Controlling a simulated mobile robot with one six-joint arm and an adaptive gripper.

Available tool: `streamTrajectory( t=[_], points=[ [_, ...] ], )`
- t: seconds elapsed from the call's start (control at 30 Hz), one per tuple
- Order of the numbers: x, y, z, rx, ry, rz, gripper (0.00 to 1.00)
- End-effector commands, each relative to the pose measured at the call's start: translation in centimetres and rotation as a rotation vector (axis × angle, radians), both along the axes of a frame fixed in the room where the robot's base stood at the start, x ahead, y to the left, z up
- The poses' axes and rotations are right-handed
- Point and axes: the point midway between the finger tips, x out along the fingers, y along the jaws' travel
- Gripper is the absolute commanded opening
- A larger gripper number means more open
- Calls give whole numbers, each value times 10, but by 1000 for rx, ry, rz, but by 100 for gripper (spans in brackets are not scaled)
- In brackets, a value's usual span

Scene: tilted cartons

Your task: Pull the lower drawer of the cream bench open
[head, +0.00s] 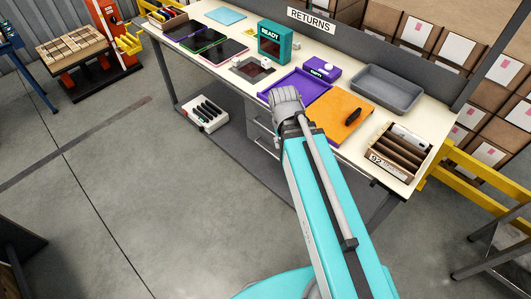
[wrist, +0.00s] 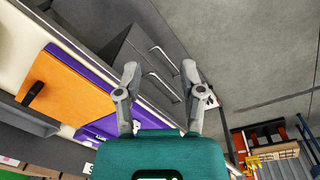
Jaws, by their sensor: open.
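The cream bench (head: 226,62) has a grey drawer unit under its top, partly hidden by my arm in the head view. Two drawer fronts show; the lower drawer (head: 262,142) looks closed. In the wrist view the picture is turned, with the floor at upper right. There the lower drawer's bar handle (wrist: 166,58) is farther from the bench top than the upper drawer's handle (wrist: 163,86). My gripper (wrist: 160,71) is open and empty, its fingers spread either side of the handles in the picture. Contact cannot be made out. In the head view my gripper (head: 286,98) is at the bench's front edge.
A purple tray (head: 295,88), an orange board (head: 343,108) and a carton of brown items (head: 398,155) lie on the bench top. A white box with dark items (head: 205,113) sits on the lower shelf. The floor in front (head: 150,180) is clear.

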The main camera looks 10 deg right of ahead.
Motion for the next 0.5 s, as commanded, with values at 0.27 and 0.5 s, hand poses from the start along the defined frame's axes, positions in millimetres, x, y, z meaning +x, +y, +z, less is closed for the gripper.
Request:
streamTrajectory(
  t=[0.27, 0.5],
  points=[
    [23, -2, -61, -127, -23, 48, 51],
    [42, -2, -102, -243, -50, 93, 51]
  ],
)
